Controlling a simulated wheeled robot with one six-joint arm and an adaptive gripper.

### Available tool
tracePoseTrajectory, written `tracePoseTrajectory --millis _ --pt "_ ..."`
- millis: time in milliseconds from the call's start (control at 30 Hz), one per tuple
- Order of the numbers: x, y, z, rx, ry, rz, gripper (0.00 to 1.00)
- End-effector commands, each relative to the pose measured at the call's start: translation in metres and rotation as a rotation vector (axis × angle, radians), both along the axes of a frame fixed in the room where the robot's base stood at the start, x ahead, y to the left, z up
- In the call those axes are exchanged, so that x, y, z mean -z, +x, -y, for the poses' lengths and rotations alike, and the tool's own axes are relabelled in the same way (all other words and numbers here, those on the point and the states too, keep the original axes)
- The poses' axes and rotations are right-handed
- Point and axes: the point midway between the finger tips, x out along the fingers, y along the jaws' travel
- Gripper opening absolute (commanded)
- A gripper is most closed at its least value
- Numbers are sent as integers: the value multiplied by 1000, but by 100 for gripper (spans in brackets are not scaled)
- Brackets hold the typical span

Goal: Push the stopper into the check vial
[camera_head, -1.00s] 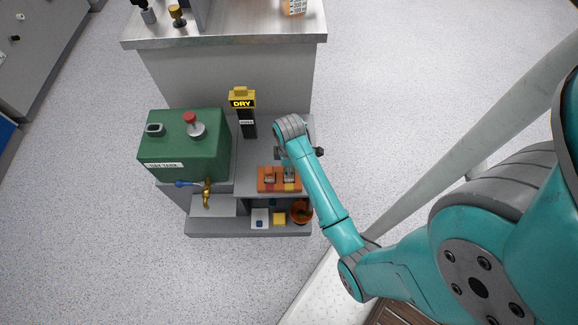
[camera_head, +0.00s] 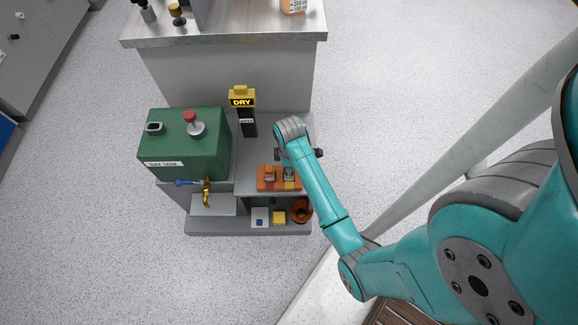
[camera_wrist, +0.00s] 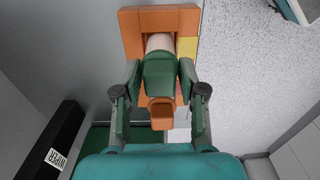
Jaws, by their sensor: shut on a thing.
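My gripper (camera_wrist: 160,78) has a finger on each side of a green block-like piece (camera_wrist: 161,73) and is shut on it. A pale cylinder (camera_wrist: 160,42) shows just beyond the green piece, against an orange rack (camera_wrist: 131,32). A small orange-brown piece (camera_wrist: 161,112) shows on the near side of the green one. I cannot tell which part is the stopper and which the check vial, nor whether they touch. In the head view the orange rack (camera_head: 264,184) sits on the bench shelf beside my wrist, with two small grey-topped items on it. My fingertips are hidden there.
A green tank (camera_head: 180,155) with a brass tap (camera_head: 207,192) stands left of the rack. A lower shelf holds a white box (camera_head: 260,217), a yellow block (camera_head: 279,218) and an orange bowl (camera_head: 300,211). Open floor lies right.

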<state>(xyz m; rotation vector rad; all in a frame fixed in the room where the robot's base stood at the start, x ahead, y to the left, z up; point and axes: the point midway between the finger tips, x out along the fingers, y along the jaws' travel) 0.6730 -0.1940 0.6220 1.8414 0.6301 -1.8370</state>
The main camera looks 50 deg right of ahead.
Motion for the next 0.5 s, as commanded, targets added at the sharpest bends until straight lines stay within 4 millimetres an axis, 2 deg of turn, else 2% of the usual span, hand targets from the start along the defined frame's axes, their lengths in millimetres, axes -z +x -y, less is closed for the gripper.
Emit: tracePoseTrajectory --millis 200,233,333,500 --pt "5 0 0 0 1 -1 22" --pt "5 0 0 0 1 -1 43" --pt "5 0 0 0 0 0 68" --pt "5 0 0 0 0 0 70"
